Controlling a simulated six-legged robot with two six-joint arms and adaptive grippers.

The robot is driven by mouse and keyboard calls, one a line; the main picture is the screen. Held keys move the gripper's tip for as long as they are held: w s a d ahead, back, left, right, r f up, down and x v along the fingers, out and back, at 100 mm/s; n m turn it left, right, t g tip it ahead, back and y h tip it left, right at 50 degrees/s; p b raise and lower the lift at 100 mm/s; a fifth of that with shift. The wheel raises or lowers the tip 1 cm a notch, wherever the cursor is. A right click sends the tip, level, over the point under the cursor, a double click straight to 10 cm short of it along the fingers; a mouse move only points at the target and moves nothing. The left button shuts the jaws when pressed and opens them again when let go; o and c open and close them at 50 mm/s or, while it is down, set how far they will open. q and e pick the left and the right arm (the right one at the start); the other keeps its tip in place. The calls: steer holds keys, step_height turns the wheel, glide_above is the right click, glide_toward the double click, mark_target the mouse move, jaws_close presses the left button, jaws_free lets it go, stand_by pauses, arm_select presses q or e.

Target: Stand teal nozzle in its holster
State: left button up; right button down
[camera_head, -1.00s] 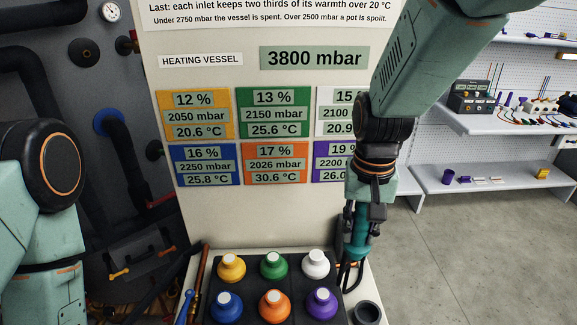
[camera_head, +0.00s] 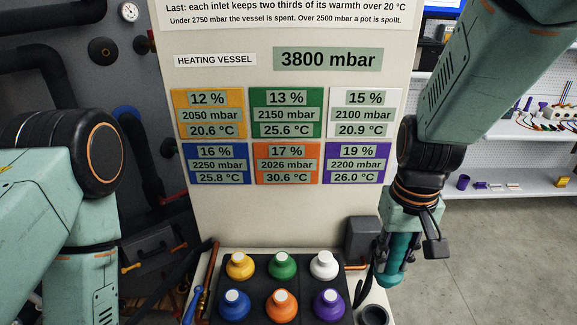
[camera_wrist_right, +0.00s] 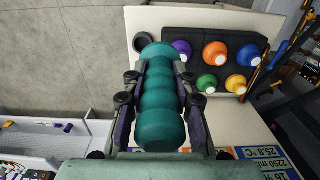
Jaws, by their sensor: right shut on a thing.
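The teal nozzle (camera_head: 397,258) is a ribbed cylinder held in my right gripper (camera_head: 408,240), hanging slightly tilted at the bench's right edge. In the right wrist view the nozzle (camera_wrist_right: 160,95) lies between both fingers of the gripper (camera_wrist_right: 158,88). The holster appears to be the dark round cup (camera_head: 373,315) at the bench's front right corner, below and left of the nozzle. It also shows in the wrist view (camera_wrist_right: 145,43), just beyond the nozzle's far end and partly covered by it. The nozzle is outside the cup. My left arm shows at the left; its gripper is out of view.
A black tray (camera_head: 258,294) left of the cup holds several coloured pots. A grey box (camera_head: 362,238) and a dark hose (camera_head: 360,290) are close to the nozzle. Tools with blue and copper handles lie left of the tray. Open floor (camera_head: 470,270) is at the right.

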steer(key=shift+s+a+r, duration=0.1)
steer(key=shift+s+r, duration=0.05)
steer(key=shift+s, duration=0.1)
steer(key=shift+a, duration=0.1)
